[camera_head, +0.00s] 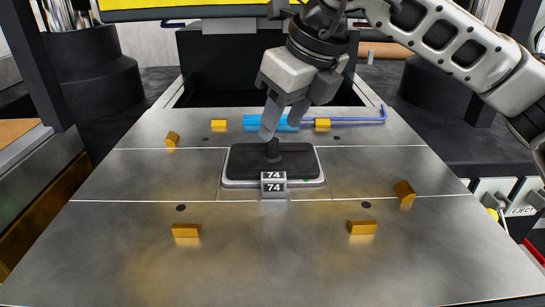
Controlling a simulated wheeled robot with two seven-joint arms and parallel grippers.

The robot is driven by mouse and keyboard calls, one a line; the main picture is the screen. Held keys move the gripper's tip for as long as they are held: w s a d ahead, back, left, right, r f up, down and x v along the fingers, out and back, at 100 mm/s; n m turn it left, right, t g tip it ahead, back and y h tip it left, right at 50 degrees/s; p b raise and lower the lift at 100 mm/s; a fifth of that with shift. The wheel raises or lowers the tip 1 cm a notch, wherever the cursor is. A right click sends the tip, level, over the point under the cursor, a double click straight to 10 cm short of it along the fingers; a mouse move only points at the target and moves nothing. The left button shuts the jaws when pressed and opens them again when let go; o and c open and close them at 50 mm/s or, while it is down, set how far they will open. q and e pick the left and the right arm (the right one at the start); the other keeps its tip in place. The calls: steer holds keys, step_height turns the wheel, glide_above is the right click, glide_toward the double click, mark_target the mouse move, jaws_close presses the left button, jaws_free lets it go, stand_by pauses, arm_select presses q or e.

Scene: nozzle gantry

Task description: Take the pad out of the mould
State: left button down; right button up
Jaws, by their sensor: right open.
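The black pad (295,163) lies in the mould at the middle of the metal table, with a small dark knob standing on its top. The mould (318,183) shows as a pale rim around the pad. My right gripper (281,127) comes down from the upper right and is open, with its fingers just above and behind the pad's knob. One fingertip overlaps the view close to the knob; I cannot tell whether they touch. My left gripper is not in view.
Several small orange blocks (186,231) are spread around the table (270,260). The front of the table is mostly clear.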

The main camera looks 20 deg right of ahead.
mark_target(275, 140)
steer(key=shift+w+d+p+x, duration=0.15)
steer(key=shift+p+x, duration=0.1)
steer(key=shift+x, duration=1.1)
steer(key=shift+w+d+p+x, duration=0.1)
steer(key=shift+w+p+x, duration=0.1)
steer(key=shift+x, duration=1.1)
steer(key=shift+r, duration=0.1)
jaws_close()
